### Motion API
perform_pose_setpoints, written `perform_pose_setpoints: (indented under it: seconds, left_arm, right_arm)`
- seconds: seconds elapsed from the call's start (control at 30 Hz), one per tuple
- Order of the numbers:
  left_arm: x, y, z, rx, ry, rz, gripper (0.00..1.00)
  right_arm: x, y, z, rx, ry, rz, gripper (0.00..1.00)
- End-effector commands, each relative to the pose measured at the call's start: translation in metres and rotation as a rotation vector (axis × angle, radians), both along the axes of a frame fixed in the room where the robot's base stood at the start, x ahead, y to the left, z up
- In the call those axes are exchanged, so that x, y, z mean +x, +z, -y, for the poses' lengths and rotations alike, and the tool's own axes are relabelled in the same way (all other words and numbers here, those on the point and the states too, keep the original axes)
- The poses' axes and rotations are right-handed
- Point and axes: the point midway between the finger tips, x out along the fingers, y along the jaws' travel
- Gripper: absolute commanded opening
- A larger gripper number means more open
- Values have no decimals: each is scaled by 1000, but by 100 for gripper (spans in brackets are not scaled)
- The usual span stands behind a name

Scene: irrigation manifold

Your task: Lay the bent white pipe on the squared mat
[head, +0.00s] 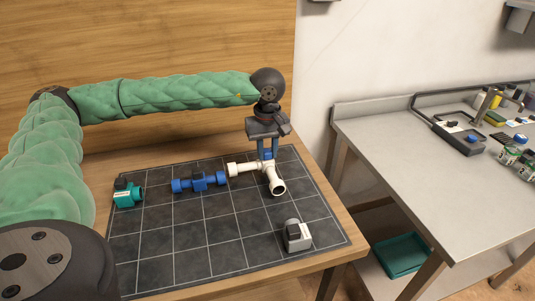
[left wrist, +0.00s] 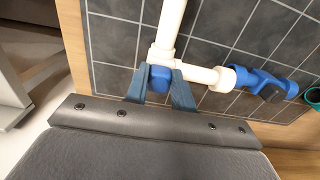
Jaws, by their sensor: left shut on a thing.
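The bent white pipe (head: 277,184) is at the far right part of the squared mat (head: 205,257), with one arm toward the viewer and one toward the left. A blue piece (left wrist: 159,79) sits at its corner. My left gripper (head: 267,150) points down there, its fingers shut on this blue piece. In the left wrist view, the gripper (left wrist: 161,88) has one finger on each side of it, and the white pipe (left wrist: 171,28) extends beyond. The pipe is at or just above the mat; I cannot tell if it touches. My right gripper is out of view.
A blue valve (head: 199,181) lies on the mat close to the pipe's left end. A teal fitting (head: 128,194) is at the mat's left, a grey-white device (head: 297,236) at its front right. The mat's middle and front are clear. A metal bench (head: 400,150) stands right.

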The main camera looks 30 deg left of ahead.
Motion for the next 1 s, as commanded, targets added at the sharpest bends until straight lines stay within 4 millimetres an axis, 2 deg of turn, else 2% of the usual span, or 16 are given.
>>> perform_pose_setpoints:
  seconds: [0.1, 0.2, 0.63, 0.67, 0.77, 1.0]
  left_arm:
    - [0, -14, 0, 1, 1, -2, 0]
    - [0, -20, 0, -1, 1, 1, 0]
    - [0, -22, 0, 0, 1, 0, 0]
    - [0, -22, 0, 0, 1, 0, 27]
    - [0, -22, 0, 0, 1, 0, 46]
    - [0, -22, 0, 0, 1, 0, 47]
  right_arm:
    - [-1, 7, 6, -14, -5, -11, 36]
    - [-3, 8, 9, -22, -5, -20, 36]
    - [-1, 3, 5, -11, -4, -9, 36]
    - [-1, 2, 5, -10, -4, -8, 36]
    - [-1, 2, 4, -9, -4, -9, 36]
    - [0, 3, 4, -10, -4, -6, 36]
